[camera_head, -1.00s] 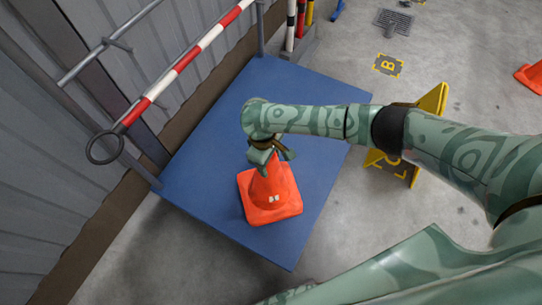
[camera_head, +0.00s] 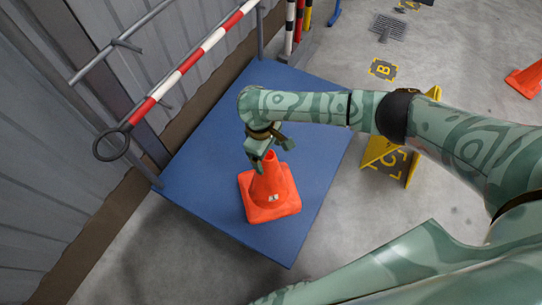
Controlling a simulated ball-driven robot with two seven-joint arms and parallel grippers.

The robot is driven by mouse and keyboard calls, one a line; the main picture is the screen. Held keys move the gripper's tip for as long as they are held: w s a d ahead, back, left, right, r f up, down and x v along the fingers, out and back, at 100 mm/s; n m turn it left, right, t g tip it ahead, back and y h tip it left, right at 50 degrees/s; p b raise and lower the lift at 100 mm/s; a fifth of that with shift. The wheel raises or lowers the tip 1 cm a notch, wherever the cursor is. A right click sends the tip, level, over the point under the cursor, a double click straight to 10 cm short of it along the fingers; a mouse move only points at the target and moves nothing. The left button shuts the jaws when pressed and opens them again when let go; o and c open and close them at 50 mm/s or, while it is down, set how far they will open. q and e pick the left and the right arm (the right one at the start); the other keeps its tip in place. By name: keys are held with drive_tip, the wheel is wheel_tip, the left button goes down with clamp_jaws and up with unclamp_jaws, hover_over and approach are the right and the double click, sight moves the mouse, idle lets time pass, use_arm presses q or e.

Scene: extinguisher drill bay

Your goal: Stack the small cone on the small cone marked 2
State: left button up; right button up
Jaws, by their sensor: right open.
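An orange cone shape (camera_head: 270,186) stands upright on the blue table (camera_head: 215,130), near its front edge. A small pale mark shows on its lower side, too small to read. I cannot tell whether this is one cone or two nested together, as no clear second rim shows. My right gripper (camera_head: 271,152) is open just above and behind the cone's top, one finger on each side of the tip. It holds nothing. My left gripper is not in view.
A red-and-white striped bar (camera_head: 182,68) with a ring runs along the wall at left. A yellow stand (camera_head: 385,165) is right of the table. Another orange cone (camera_head: 525,80) stands on the floor at far right. The table's back is clear.

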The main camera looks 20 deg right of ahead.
use_arm(q)
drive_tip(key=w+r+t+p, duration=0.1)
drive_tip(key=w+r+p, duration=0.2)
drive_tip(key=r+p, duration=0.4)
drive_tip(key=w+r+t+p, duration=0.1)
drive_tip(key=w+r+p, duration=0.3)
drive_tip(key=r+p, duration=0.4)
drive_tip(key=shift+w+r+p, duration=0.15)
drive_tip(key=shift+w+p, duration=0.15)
drive_tip(key=shift+p, duration=0.45)
use_arm(e)
wheel_tip(320, 180, up, 24)
drive_tip(key=shift+r, duration=0.25)
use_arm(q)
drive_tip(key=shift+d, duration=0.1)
use_arm(e)
drive_tip(key=shift+w, duration=0.1)
